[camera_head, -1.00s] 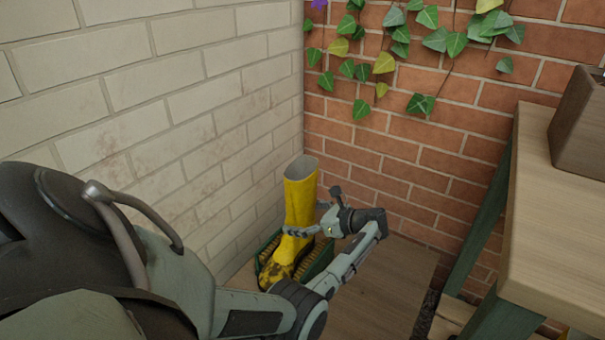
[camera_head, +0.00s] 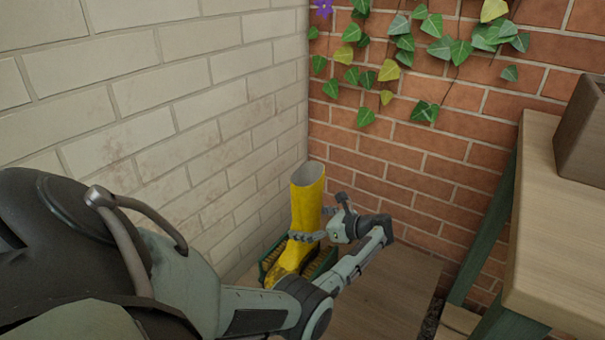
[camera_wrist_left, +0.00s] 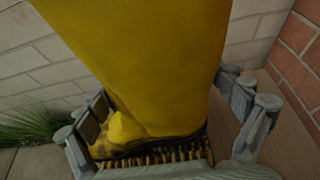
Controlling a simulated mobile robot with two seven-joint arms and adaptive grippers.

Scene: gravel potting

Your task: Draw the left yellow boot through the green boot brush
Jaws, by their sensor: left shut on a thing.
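The yellow boot (camera_head: 305,208) stands upright in the corner between the walls, its foot in the green boot brush (camera_head: 265,264). My left gripper (camera_head: 322,222) is shut around the boot's shaft, a finger on either side. In the left wrist view the boot (camera_wrist_left: 140,60) fills the middle between the fingers of my left gripper (camera_wrist_left: 170,125). Some dark dirt shows low on its foot, near the brush's tan bristles (camera_wrist_left: 180,153). My arm hides part of the foot and brush in the head view. My right gripper is not in view.
A pale block wall (camera_head: 150,110) is close on the left, and a red brick wall (camera_head: 420,150) with ivy is behind. A wooden table (camera_head: 560,220) bearing a brown planter (camera_head: 585,140) stands at the right. Green grass (camera_wrist_left: 30,125) shows in the left wrist view.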

